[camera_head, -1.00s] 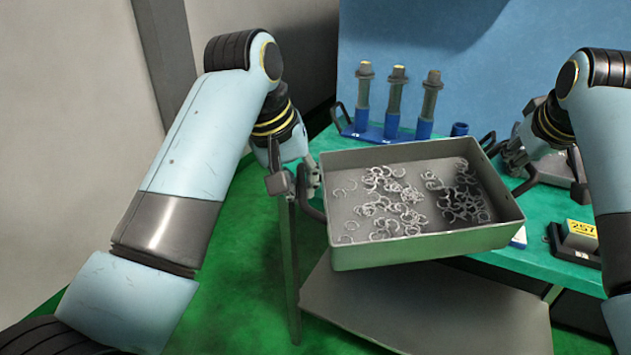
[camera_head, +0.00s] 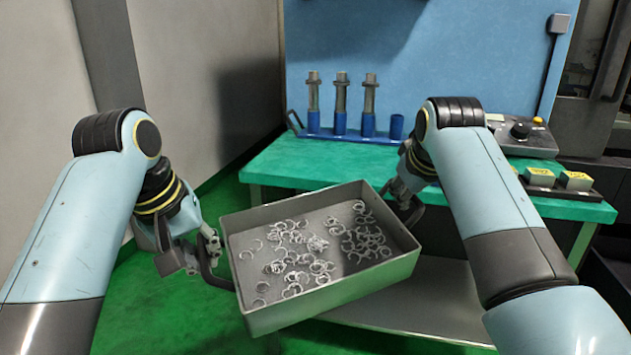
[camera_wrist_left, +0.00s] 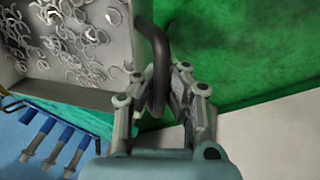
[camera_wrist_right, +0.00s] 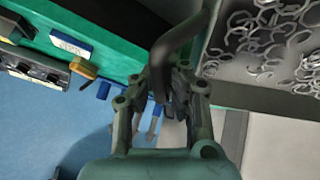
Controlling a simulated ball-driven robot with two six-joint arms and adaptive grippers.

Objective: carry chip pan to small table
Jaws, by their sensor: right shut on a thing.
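The chip pan (camera_head: 335,302) is a grey rectangular tray with many curled metal chips in it, held in the air in front of the bench. My left gripper (camera_head: 208,258) is at its left handle; in the left wrist view the dark handle (camera_wrist_left: 158,62) lies between the fingers, which look closed on it. My right gripper (camera_head: 405,205) is shut on the opposite handle, a dark bar (camera_wrist_right: 178,45) between the fingers in the right wrist view. The pan looks slightly skewed in the head view. I cannot identify a separate small table.
A green-topped bench (camera_head: 290,160) with a grey lower shelf (camera_head: 430,300) stands behind the pan. On it are a blue rack with rods (camera_head: 340,122), a control box (camera_head: 520,135) and yellow-labelled blocks (camera_head: 575,180). A grey wall (camera_head: 200,60) is at left; green floor (camera_head: 150,300) is open there.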

